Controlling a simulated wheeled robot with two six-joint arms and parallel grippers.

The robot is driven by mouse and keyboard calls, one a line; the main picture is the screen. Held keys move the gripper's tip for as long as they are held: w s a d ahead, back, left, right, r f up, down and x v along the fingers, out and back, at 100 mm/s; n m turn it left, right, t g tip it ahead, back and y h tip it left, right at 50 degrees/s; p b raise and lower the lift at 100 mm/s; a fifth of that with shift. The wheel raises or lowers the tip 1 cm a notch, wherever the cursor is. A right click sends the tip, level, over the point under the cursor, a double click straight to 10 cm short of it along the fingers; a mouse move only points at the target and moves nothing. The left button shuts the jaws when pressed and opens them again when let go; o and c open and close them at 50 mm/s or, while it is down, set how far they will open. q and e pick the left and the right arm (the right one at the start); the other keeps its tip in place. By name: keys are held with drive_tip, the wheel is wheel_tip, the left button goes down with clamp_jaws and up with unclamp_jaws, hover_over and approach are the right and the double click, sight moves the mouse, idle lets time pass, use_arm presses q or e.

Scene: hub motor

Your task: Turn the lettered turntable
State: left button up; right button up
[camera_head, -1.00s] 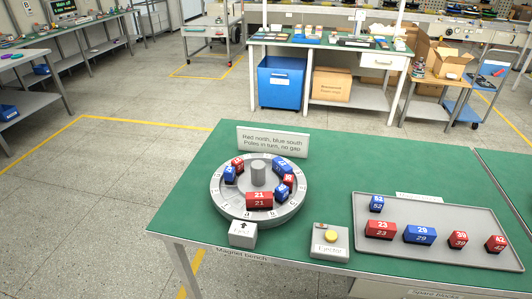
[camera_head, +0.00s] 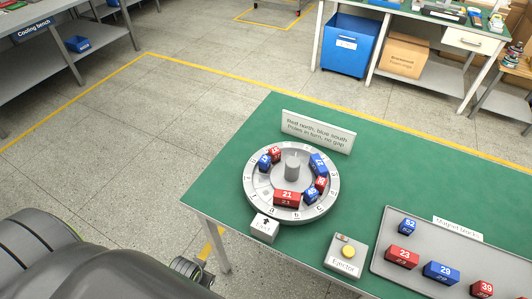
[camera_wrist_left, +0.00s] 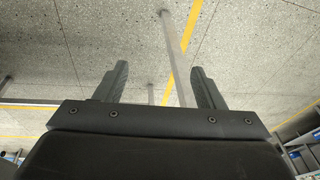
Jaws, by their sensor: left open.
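The round grey turntable (camera_head: 254,207) lies on the green bench in the head view, with letters around its rim and a grey hub (camera_head: 292,166) in its middle. Red and blue magnet blocks sit in a ring on it, among them red block 21 (camera_head: 287,198) at the front and a long blue block (camera_head: 319,163) at the back right. My left gripper (camera_wrist_left: 160,85) is open and empty in the left wrist view, above the floor with a bench leg beyond. In the head view my left arm is at the lower left, apart from the turntable. My right gripper is not in view.
A white arrow block (camera_head: 264,228) stands at the turntable's front edge. An ejector box (camera_head: 345,258) with a yellow button is to its right. A grey tray (camera_head: 385,228) holds several more magnets. A sign (camera_head: 318,132) stands behind the turntable. The bench's left edge lies near my arm.

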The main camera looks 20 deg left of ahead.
use_arm(q)
drive_tip(key=w+r+p, duration=0.2)
drive_tip(key=r, duration=0.6)
drive_tip(key=w+r+p, duration=0.2)
drive_tip(key=r+p, duration=0.1)
drive_tip(key=r, duration=0.5)
wheel_tip(320, 180, up, 22)
drive_tip(key=m+g+h+p, duration=0.1)
drive_tip(key=m+g+p, duration=0.2)
drive_tip(key=m, duration=0.5)
hover_over(292, 162)
wheel_tip(292, 162, down, 6)
drive_tip(key=b, duration=0.5)
drive_tip(key=shift+r, duration=0.15)
wheel_tip(292, 162, down, 11)
drive_tip(key=shift+f+p, duration=0.15)
drive_tip(key=shift+p, duration=0.5)
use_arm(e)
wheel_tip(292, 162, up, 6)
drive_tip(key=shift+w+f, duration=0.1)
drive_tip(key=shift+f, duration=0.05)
